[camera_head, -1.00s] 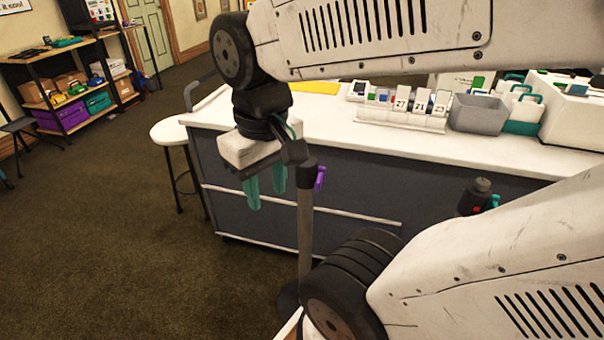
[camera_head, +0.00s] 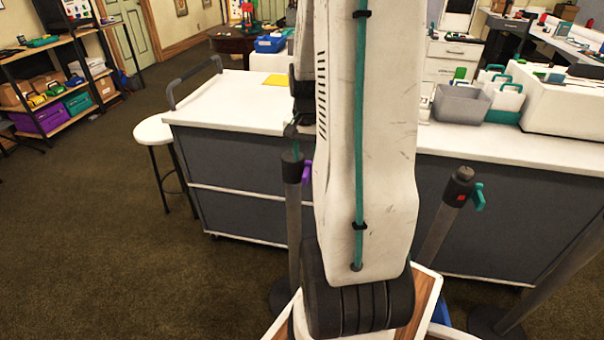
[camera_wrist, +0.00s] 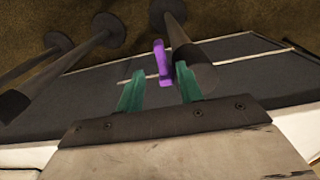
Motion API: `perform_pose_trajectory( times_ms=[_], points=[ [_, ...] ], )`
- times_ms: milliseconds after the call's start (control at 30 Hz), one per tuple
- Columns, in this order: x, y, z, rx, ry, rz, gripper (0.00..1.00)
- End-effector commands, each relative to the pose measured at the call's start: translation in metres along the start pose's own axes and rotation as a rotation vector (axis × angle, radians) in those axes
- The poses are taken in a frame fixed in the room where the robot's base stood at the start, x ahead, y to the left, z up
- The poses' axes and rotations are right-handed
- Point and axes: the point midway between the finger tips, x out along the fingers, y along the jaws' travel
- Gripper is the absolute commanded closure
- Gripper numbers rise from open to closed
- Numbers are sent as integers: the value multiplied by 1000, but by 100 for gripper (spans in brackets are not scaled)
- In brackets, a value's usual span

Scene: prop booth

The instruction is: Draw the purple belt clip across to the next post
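The purple belt clip (camera_head: 307,172) sits at the upper right side of a grey post (camera_head: 293,225) with a dark cap, left of my arm in the head view. In the wrist view the purple clip (camera_wrist: 162,62) shows beside that post (camera_wrist: 196,62). My gripper (camera_wrist: 158,70) is open, with two teal fingers apart and nothing held. The clip lies between the fingertips in the picture, nearer the right one; I cannot tell the depth. The gripper is hidden behind my arm in the head view. Another post (camera_head: 445,215) with a teal clip (camera_head: 478,197) stands to the right.
A long counter (camera_head: 235,110) with a white top runs behind the posts. A white stool (camera_head: 155,130) stands at its left end. A grey bin (camera_head: 462,103) sits on the counter. Shelves (camera_head: 60,90) stand far left. The floor at left is clear.

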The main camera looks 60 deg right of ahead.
Motion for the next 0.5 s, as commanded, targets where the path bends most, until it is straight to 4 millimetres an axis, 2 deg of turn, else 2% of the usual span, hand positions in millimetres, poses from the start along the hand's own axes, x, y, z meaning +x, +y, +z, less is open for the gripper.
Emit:
perform_pose_trajectory(
  times_ms=[300, 500],
  points=[
    [50, 0, 2, -2, -7, 2, 64],
    [70, 0, 2, -3, -6, 2, 64]
  ],
)
